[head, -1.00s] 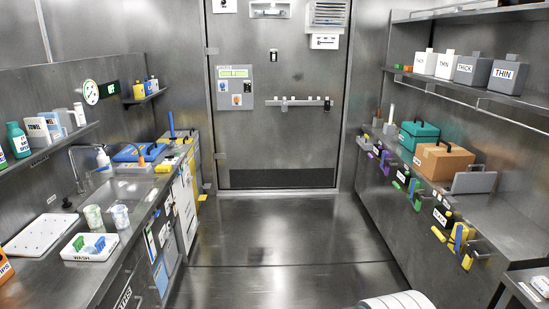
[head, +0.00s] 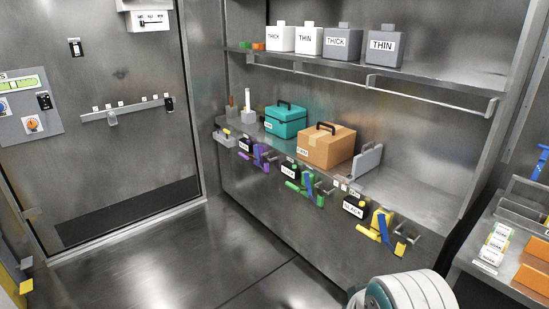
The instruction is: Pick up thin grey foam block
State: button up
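A grey block-shaped item labelled THIN (head: 382,47) stands upright at the right end of the row on the upper right shelf. Its narrow neck-like top points up. A grey item labelled THICK (head: 341,43) stands just left of it. A white item labelled THIN (head: 308,41) and a white one labelled THICK (head: 279,39) stand farther left in the same row. I cannot tell from here whether they are solid foam. A white ringed part, probably of my arm, shows at the bottom right. My gripper is not in view.
The upper shelf (head: 450,77) is bare right of the row, with a rail below its front. A teal box (head: 285,121) and an orange-brown box (head: 326,148) stand on the counter below. Handles and tools hang along its front. The floor (head: 200,262) ahead is clear.

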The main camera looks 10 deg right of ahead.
aim_at(385, 47)
jog(key=i+j+z, duration=0.4)
jog(key=j, duration=0.15)
jog(key=i+z, duration=0.2)
jog(key=z, duration=0.2)
jog(key=i+j+z, duration=0.15)
jog(key=z, duration=0.2)
jog(key=i+j+z, duration=0.15)
jog(key=z, duration=0.25)
jog(key=i, duration=0.1)
